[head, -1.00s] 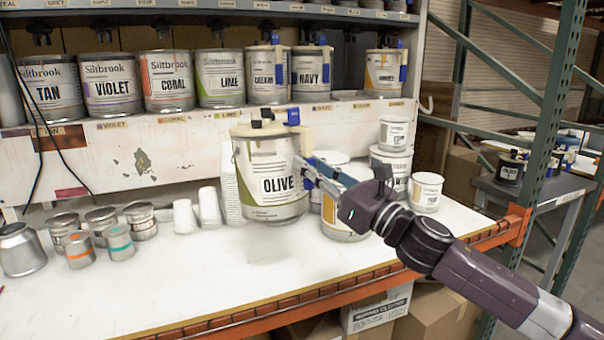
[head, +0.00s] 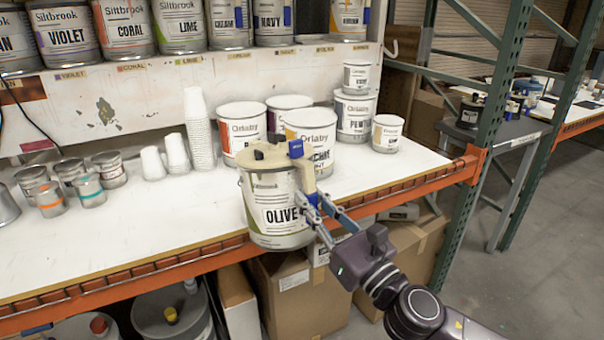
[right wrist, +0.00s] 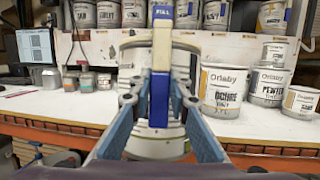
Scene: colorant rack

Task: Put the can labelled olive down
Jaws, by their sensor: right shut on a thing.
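The olive can (head: 277,208) is a large pale can with a label reading OLIVE and a cream lid fitting with a blue part on top. My right gripper (head: 318,207) is shut on the can's handle at its right side. The can is upright and appears held in front of the bench's front edge, its lower part overlapping the orange beam. In the right wrist view the can (right wrist: 152,138) is centred behind the blue and cream handle, between the fingers of my right gripper (right wrist: 160,110). My left gripper is not in view.
The white bench (head: 130,225) has free room at its front left and middle. Orlaby cans (head: 240,128) stand behind the olive can, with stacked white cups (head: 199,130) and small tins (head: 88,190) to the left. A shelf of Siltbrook cans (head: 124,25) is above. Cardboard boxes (head: 305,295) are below.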

